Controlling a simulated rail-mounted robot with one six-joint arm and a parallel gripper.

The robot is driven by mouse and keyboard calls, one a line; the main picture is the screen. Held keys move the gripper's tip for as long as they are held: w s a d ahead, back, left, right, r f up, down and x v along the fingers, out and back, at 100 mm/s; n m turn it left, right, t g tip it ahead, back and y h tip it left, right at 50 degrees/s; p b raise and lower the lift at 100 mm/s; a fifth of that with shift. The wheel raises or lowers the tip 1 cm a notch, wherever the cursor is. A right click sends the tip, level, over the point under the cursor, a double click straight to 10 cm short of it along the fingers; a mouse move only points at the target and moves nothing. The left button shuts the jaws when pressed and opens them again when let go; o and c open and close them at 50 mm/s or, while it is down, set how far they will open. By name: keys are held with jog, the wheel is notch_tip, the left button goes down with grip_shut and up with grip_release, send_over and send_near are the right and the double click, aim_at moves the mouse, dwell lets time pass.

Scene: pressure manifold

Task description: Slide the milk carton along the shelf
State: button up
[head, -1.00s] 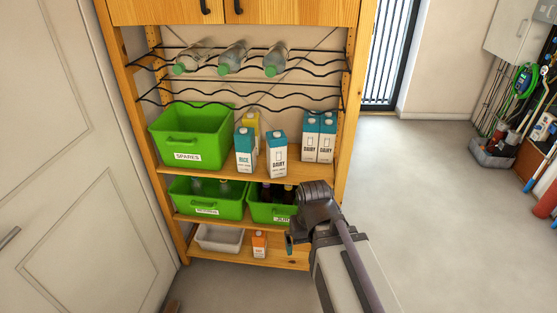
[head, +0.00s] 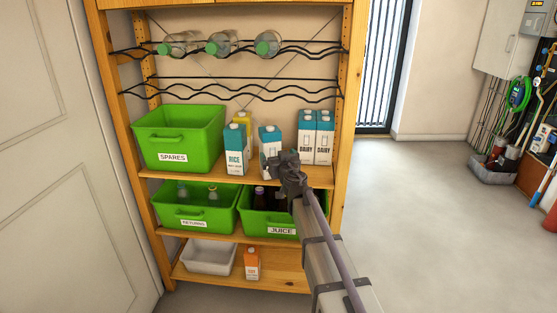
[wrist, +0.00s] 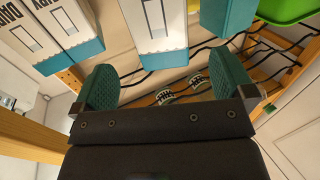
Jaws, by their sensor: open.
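A milk carton (head: 269,142), white with a teal top, stands upright on the middle shelf in the head view. My gripper (head: 288,160) is in front of it and hides its lower right part. In the wrist view, which looks upside down, the same carton (wrist: 156,28) is ahead of my open gripper (wrist: 165,84), its teal top near the gap between the fingers. The gap is empty. Two matching DAIRY cartons (head: 316,136) stand to the right on the shelf (head: 205,176). Whether the fingers touch the carton cannot be told.
A RICE carton (head: 235,149) stands left of the milk carton, with a yellow carton (head: 243,119) behind. A green SPARES bin (head: 178,141) fills the shelf's left. Black wire racks (head: 240,90) run above; RETURNS (head: 195,211) and JUICE (head: 270,227) bins stand below.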

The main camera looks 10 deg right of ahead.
aim_at(270, 144)
jog(key=w, duration=0.7)
jog(key=w+a, duration=0.1)
jog(key=w, duration=0.2)
jog(key=shift+w, duration=0.2)
jog(key=shift+c, duration=0.2)
jog(key=c, duration=1.6)
jog(key=w+d, duration=0.1)
jog(key=w, duration=0.3)
jog(key=w+d, duration=0.1)
jog(key=w, duration=0.3)
jog(key=w+d, duration=0.2)
jog(key=w, duration=0.2)
jog(key=shift+w, duration=0.1)
jog(key=o, duration=1.6)
jog(key=shift+o, duration=0.2)
